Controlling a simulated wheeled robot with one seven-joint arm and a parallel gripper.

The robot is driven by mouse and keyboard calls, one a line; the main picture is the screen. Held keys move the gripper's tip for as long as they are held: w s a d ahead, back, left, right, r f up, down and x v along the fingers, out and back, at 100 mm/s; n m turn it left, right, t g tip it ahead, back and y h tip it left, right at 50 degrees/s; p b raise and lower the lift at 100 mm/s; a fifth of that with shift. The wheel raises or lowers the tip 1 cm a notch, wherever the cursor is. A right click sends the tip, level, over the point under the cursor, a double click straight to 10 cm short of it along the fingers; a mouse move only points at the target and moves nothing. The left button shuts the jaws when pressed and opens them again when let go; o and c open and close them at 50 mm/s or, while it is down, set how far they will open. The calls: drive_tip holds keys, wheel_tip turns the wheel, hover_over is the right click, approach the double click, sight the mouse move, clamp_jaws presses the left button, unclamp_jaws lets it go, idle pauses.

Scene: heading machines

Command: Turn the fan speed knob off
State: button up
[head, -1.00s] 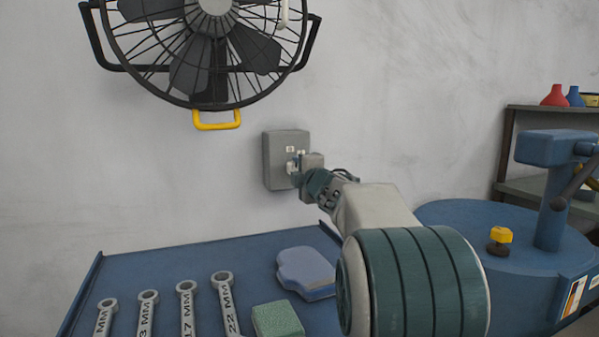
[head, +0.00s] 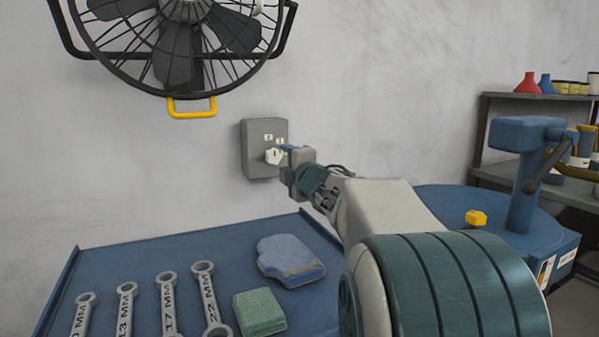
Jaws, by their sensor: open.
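The fan speed knob (head: 274,156) is a small white knob on the front of a grey control box (head: 250,137) on the wall, below and right of the fan. Small white labels with marks, too small to read surely, sit above and right of the knob. My gripper (head: 284,160) is open and empty, just right of the knob and in front of the box's right side. Its fingers are small and partly hidden by the wrist, so I cannot tell whether they touch the knob. The black caged fan (head: 180,50) hangs above with a yellow handle.
A blue tray table (head: 140,255) below holds several grey wrenches, a green sponge (head: 259,311) and a blue cloth or mitt (head: 290,260). A blue machine (head: 524,160) and a shelf (head: 485,130) stand at the right. The wall around the box is bare.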

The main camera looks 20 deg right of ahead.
drive_tip(key=s, duration=0.7)
drive_tip(key=shift+p, duration=0.3)
